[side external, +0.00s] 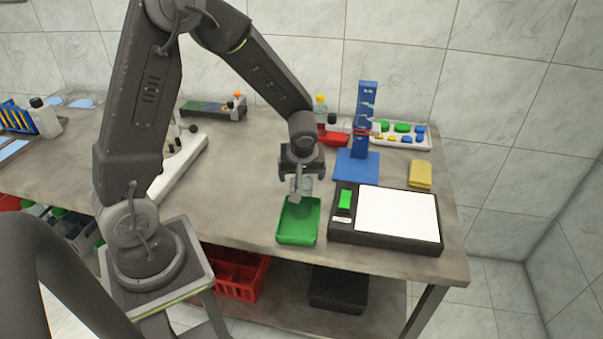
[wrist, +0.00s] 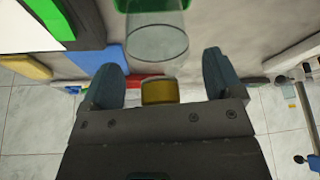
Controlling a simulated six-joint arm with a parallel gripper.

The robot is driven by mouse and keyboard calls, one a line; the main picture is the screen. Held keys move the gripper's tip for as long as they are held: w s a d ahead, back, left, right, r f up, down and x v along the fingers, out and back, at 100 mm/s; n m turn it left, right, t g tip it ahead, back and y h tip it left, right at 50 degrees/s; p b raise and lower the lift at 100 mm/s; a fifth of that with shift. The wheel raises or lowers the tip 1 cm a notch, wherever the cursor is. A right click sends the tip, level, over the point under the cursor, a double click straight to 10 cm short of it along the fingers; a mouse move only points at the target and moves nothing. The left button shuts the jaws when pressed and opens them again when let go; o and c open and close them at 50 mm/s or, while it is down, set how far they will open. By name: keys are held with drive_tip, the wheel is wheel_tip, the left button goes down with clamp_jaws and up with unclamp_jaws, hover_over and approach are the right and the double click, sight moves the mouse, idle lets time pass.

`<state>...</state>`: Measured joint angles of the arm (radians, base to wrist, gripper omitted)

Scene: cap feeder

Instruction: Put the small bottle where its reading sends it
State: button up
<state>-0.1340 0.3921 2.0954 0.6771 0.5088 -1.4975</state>
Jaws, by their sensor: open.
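My gripper (side external: 302,182) is above the far end of the green tray (side external: 283,238), pointing down with its jaws apart. A clear glassy small bottle (side external: 307,186) is just under it, over or at the tray's far edge; I cannot tell whether it touches the tray. In the wrist view the clear bottle (wrist: 157,42) lies beyond the open fingers (wrist: 160,80), near the green tray (wrist: 185,4). A black scale (side external: 386,246) with a bare white plate (side external: 397,215) stands to the right. Its panel (side external: 345,200) glows green; no digits are legible.
A blue stand (side external: 367,115), red tray (side external: 335,140), yellow-capped bottle (side external: 320,105), white tray of coloured pieces (side external: 402,145) and yellow sponge (side external: 420,174) stand behind. A yellow cylinder (wrist: 158,93) shows between the fingers in the wrist view.

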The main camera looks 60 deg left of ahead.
drive_tip(key=v, duration=1.2)
drive_tip(key=s+d+r+m+t+h, duration=0.1)
drive_tip(key=s+d+r+m+h, duration=0.1)
drive_tip(key=s+m, duration=0.4)
drive_tip(key=s+d+r+m+t+h, duration=0.2)
drive_tip(key=s+d+r+m, duration=0.3)
drive_tip(key=s, duration=0.4)
wheel_tip(320, 180, up, 2)
drive_tip(key=shift+d+m, duration=0.15)
drive_tip(key=shift+m, duration=0.45)
